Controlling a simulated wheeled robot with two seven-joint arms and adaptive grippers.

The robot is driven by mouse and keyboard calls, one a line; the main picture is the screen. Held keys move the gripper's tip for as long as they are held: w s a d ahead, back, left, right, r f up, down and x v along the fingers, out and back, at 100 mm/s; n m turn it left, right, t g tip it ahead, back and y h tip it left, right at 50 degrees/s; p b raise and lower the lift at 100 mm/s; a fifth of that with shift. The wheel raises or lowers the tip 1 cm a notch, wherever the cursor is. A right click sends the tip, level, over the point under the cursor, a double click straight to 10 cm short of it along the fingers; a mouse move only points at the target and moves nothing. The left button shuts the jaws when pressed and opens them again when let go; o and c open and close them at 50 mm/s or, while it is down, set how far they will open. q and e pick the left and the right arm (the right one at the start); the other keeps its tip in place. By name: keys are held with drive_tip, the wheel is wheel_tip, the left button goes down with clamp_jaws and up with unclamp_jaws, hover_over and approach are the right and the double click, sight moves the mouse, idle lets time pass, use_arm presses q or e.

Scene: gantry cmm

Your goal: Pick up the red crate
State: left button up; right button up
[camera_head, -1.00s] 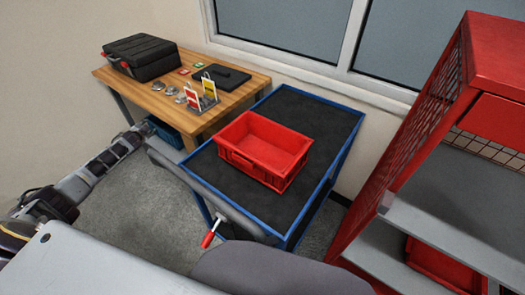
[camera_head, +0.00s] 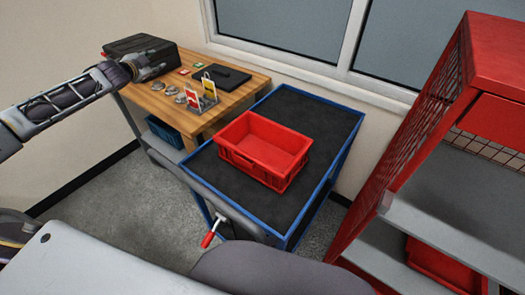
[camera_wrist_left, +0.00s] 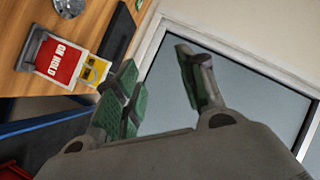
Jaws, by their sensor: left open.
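The red crate (camera_head: 264,150) is an empty open box. It sits on the dark top of the blue-framed cart (camera_head: 228,184) in the head view. A small red piece at the lower left edge of the left wrist view (camera_wrist_left: 12,171) may be part of it. My left gripper (camera_head: 152,63) is up and left of the crate, in front of the black case by the wooden bench, well apart from the crate. In the left wrist view its green-padded fingers (camera_wrist_left: 160,85) are spread with nothing between them. My right gripper is not in view.
The wooden bench (camera_head: 165,94) holds a black case (camera_head: 150,52), sign cards (camera_head: 204,92) and a black flat item (camera_head: 224,77). A red rack (camera_head: 490,60) with grey shelves stands at right, with another red crate low in it (camera_head: 440,265). The cart top around the crate is clear.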

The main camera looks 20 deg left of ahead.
use_arm(q)
drive_tip(key=s+d+f+n+g+h, duration=0.1)
drive_tip(key=s+d, duration=0.3)
drive_tip(key=d, duration=0.6)
drive_tip(key=s+d+f+n+g+h, duration=0.1)
drive_tip(key=s+d+f+g+h, duration=0.1)
drive_tip(key=d, duration=0.8)
drive_tip(key=s+d+f+n+g+h, duration=0.1)
drive_tip(key=s+d+f+g+h, duration=0.1)
drive_tip(key=s+d+f, duration=0.3)
drive_tip(key=shift+s+d+g+h, duration=0.1)
drive_tip(key=shift+s+d+h, duration=0.15)
drive_tip(key=shift+s+d, duration=0.5)
drive_tip(key=shift+s+d+g+h, duration=0.15)
drive_tip(key=shift+s+d, duration=0.25)
drive_tip(key=shift+d, duration=0.7)
drive_tip(key=shift+s+d+g+h, duration=0.1)
drive_tip(key=shift+s+d+h, duration=0.2)
drive_tip(key=shift+s+d, duration=0.45)
drive_tip(key=shift+s+a+f+n, duration=0.1)
drive_tip(key=shift+f+n, duration=0.3)
drive_tip(key=shift+n, duration=0.4)
drive_tip(key=shift+f, duration=0.1)
